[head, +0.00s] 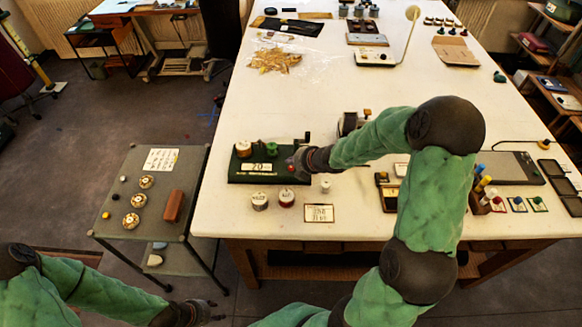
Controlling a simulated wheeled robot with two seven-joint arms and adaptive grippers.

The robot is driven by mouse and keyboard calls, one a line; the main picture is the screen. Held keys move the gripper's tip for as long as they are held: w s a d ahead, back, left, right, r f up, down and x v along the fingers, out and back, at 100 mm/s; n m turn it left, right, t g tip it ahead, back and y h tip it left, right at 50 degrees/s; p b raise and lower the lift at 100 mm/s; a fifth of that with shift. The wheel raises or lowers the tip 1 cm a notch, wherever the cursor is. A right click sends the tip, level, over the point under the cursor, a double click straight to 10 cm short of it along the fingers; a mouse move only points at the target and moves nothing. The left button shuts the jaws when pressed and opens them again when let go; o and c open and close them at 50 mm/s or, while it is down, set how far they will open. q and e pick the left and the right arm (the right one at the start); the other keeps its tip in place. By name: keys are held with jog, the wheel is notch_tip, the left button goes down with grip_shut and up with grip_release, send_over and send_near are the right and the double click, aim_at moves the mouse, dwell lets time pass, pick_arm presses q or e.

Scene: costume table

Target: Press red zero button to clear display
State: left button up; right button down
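A dark green counting device (240,178) lies near the front edge of the white table. It carries spools and a display reading about 20. A small red button (291,168) shows at its right part. My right gripper (297,161) is right at the button, its tips just above or touching it; I cannot tell which. Its fingers are small and dark, so I cannot tell whether they are open or shut. My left gripper (212,311) is low at the bottom of the view, away from the table, with its fingers apart and empty.
A side table (130,240) with round items is at the left. My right arm crosses above the table's right part.

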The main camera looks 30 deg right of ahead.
aim_at(293, 169)
dwell(0.8)
jog(key=shift+f+b, duration=0.4)
jog(key=shift+b, duration=0.05)
jog(key=shift+f+b, duration=0.45)
jog(key=shift+b, duration=0.05)
dwell(0.6)
dwell(0.3)
jog(key=shift+r+p, duration=0.85)
jog(key=shift+r, duration=0.05)
notch_tip(293, 169, up, 5)
jog(key=p, duration=0.4)
jog(key=shift+p, duration=0.3)
